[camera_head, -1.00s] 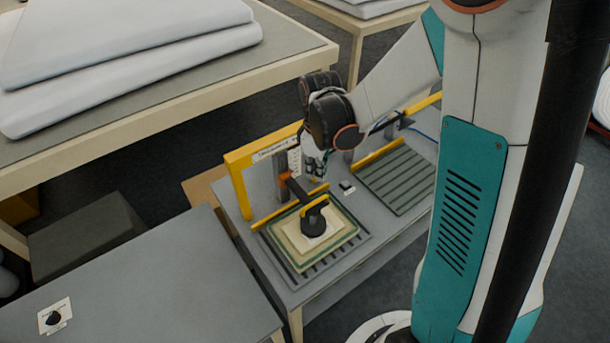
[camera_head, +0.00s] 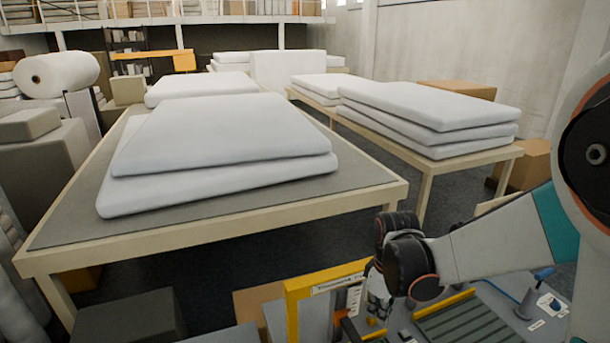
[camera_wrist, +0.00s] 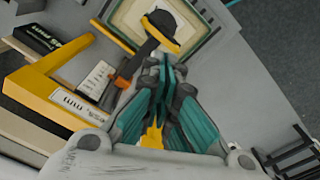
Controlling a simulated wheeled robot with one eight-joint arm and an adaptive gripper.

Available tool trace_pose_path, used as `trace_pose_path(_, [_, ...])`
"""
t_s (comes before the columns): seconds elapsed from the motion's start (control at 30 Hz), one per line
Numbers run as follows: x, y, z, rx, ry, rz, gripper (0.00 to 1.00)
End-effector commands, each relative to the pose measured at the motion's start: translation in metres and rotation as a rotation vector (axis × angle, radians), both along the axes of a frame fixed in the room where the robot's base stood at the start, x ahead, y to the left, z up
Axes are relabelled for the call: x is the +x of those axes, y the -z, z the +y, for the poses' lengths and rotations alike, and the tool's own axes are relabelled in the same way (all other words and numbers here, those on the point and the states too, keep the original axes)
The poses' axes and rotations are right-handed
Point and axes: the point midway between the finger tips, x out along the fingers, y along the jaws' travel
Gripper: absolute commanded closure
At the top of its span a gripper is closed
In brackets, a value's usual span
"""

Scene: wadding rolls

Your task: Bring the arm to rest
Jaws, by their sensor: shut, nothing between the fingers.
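My gripper (camera_wrist: 166,70) is shut with nothing between its teal fingers in the wrist view. The head view shows it hanging below my wrist near the yellow frame (camera_head: 325,284), partly cut off and small. My arm reaches in from the right, bent down over the workbench. In the wrist view, a black-handled tool with a yellow band (camera_wrist: 158,34) is beyond the fingertips, on a framed pale pad (camera_wrist: 128,18). Whether the fingertips touch anything cannot be told.
A large table (camera_head: 375,197) with stacked white wadding slabs (camera_head: 215,140) stands left of my arm. Another table (camera_head: 463,158) with slabs (camera_head: 430,115) is behind. A ribbed green plate (camera_head: 465,325) and a blue-handled lever (camera_head: 530,295) lie right of the gripper.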

Motion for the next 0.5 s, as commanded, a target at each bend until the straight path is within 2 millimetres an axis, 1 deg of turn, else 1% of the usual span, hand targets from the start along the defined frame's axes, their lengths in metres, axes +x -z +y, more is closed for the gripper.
trace_pose_path(0.03, [-0.005,0.006,0.000,0.001,0.022,-0.018,1.00])
trace_pose_path(0.33, [-0.037,0.010,0.000,0.025,0.226,-0.169,1.00])
trace_pose_path(0.5, [-0.059,0.019,0.000,0.054,0.345,-0.257,1.00])
